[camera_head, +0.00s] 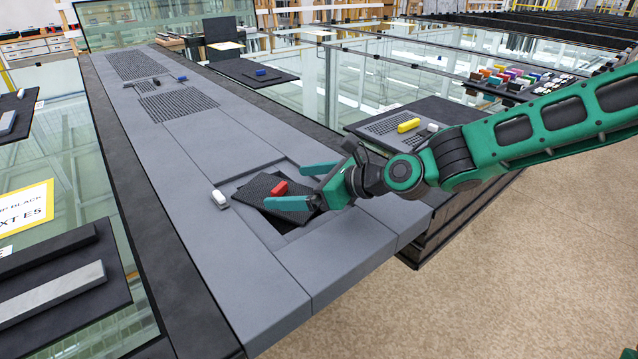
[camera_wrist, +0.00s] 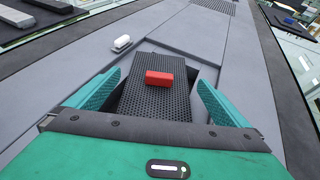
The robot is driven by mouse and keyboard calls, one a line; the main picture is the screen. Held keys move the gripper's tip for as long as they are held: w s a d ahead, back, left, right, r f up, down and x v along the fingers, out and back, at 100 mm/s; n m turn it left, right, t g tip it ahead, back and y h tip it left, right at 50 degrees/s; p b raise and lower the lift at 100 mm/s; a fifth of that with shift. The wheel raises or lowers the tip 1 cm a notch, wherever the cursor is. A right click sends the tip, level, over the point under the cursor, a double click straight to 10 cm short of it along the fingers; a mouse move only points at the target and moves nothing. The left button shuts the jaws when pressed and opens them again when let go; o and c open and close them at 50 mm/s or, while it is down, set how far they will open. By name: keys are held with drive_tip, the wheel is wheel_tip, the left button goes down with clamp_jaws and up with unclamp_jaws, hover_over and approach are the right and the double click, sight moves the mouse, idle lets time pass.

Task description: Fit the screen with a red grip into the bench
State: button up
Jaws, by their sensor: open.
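The screen (camera_head: 258,188) is a dark perforated plate with a red grip (camera_head: 280,188) on top. It lies askew at a rectangular recess in the grey bench (camera_head: 190,245), turned relative to the recess sides and not flush. Part of the dark recess shows beside it. My gripper (camera_head: 286,186) is open, its two green fingers on either side of the red grip, with no visible hold on it. In the wrist view the screen (camera_wrist: 150,100) lies between the fingers (camera_wrist: 158,82), and the red grip (camera_wrist: 159,78) stands near the fingertip line. Any contact with the screen is unclear.
A white block (camera_head: 219,199) sits on the bench left of the recess. Farther along are perforated panels (camera_head: 178,103) set in the bench. A side table (camera_head: 440,112) holds a yellow-gripped screen (camera_head: 408,125). Glass panels flank the bench.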

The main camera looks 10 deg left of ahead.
drive_tip(key=v, duration=0.7)
drive_tip(key=shift+d, duration=0.1)
drive_tip(key=shift+s, duration=0.15)
